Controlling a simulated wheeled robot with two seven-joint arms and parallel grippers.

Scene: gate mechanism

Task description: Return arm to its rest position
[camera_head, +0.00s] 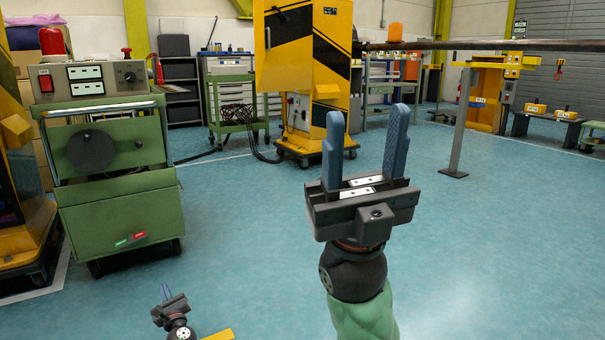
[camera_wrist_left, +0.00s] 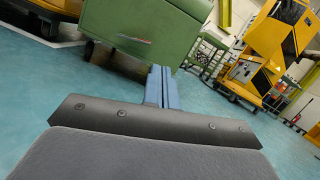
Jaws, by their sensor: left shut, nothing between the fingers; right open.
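My right gripper (camera_head: 365,148) is raised in the middle of the head view, pointing up. Its two blue fingers are spread apart with nothing between them. My left gripper (camera_head: 166,291) is low at the bottom left of the head view, over the floor. In the left wrist view its blue fingers (camera_wrist_left: 161,88) are together and hold nothing. The yellow gate machine (camera_head: 300,75) with black stripes stands behind the right gripper. A long dark bar (camera_head: 480,45) extends from it to the right, above a grey post (camera_head: 461,120). Neither gripper touches the machine or the bar.
A green control cart (camera_head: 115,215) with a panel and a round dark disc stands at the left. It also fills the top of the left wrist view (camera_wrist_left: 140,35). A green trolley (camera_head: 236,115) stands farther back. The blue floor (camera_head: 500,240) at right is clear.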

